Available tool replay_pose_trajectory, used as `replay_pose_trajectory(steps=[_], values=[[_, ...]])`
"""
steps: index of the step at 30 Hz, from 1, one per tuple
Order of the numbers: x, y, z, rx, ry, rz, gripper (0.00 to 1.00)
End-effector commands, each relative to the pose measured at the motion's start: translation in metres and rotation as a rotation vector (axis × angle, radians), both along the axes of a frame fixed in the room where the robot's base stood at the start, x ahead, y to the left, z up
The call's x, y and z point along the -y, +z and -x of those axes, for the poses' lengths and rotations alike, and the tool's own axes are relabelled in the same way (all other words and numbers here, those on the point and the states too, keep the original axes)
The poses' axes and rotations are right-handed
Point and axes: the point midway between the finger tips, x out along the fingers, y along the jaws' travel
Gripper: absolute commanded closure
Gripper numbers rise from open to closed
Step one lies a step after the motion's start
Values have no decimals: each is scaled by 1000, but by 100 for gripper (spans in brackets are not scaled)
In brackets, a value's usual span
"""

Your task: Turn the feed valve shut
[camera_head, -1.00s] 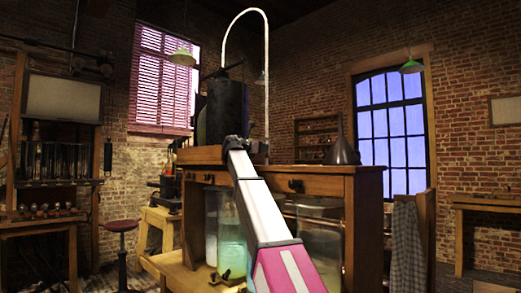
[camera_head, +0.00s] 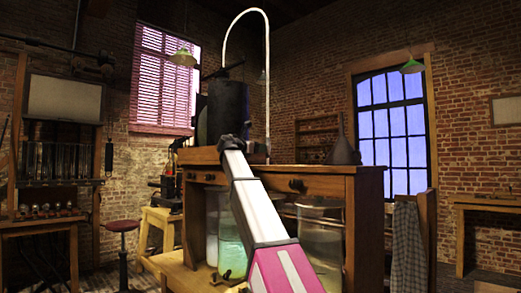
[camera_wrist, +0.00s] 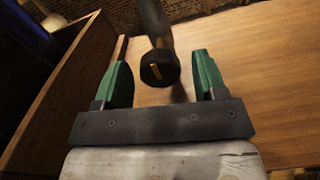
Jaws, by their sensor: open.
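In the wrist view a dark knob (camera_wrist: 160,72) with a yellow mark on its face, apparently the feed valve's handle, sits on a dark stem. My gripper (camera_wrist: 161,64) is open, with one green finger on each side of the knob and a visible gap on both sides. I cannot tell whether the knob lies at the fingers' depth. In the head view my arm reaches the dark cylindrical vessel (camera_head: 228,108) on top of the wooden bench; the fingers and the knob cannot be made out there.
In the wrist view a wooden board (camera_wrist: 50,85) rises at the left; the wooden surface (camera_wrist: 265,70) at the right is mostly bare.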

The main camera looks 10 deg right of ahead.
Motion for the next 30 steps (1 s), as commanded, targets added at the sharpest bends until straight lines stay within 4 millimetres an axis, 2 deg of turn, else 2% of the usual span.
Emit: replay_pose_trajectory(steps=[6,12,18,30], values=[[-36,-1,27,0,1,0,36],[-57,-1,42,0,0,0,36],[-64,0,47,1,-1,1,36],[-64,0,47,0,-1,0,36]])
